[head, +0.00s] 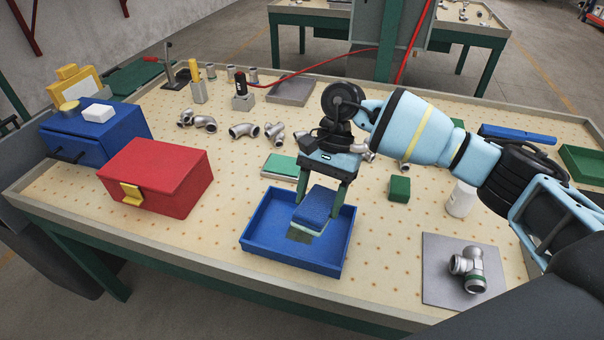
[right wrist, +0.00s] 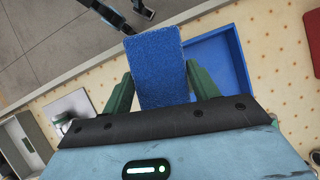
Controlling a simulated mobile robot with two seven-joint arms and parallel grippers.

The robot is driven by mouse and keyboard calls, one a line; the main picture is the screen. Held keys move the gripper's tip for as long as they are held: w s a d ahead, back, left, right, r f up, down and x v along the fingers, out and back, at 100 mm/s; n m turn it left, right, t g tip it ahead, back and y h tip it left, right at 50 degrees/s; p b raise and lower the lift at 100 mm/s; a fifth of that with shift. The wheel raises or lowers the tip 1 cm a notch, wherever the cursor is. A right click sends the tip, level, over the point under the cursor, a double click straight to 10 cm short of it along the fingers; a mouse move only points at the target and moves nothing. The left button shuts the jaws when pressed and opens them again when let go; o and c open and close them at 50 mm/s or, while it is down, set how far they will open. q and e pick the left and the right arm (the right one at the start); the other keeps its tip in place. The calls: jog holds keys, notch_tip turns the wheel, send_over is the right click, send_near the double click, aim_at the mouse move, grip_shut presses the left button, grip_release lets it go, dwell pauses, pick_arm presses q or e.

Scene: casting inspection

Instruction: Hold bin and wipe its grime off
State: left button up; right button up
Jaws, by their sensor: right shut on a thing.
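The blue bin (head: 290,265) is a shallow open tray near the front middle of the table; it also shows in the right wrist view (right wrist: 232,55). A dark brownish-green grime patch (head: 299,236) lies on its floor. My right gripper (head: 322,200) is shut on a blue sponge (head: 317,206) with a pale underside, over the bin beside the grime. In the right wrist view the sponge (right wrist: 157,65) sits between the two green fingers. I cannot tell whether it touches the bin floor. My left gripper is not in view, and nothing visible holds the bin.
A red toolbox (head: 155,178) stands left of the bin, with a blue box (head: 90,138) behind it. A green-and-white pad (head: 280,165) and several metal pipe fittings lie behind the bin. A green block (head: 399,189), white bottle (head: 461,199) and grey plate (head: 440,290) are to the right.

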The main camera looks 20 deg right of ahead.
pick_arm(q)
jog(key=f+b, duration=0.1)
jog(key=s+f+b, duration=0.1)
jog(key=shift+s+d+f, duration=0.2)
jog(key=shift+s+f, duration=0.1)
pick_arm(e)
jog(key=w+a+f+m+t, duration=0.1)
jog(key=w+f+m+t, duration=0.2)
jog(key=w+m, duration=0.3)
jog(key=shift+w+f+m+y, duration=0.3)
jog(key=shift+w+f, duration=0.05)
jog(key=shift+f, duration=0.4)
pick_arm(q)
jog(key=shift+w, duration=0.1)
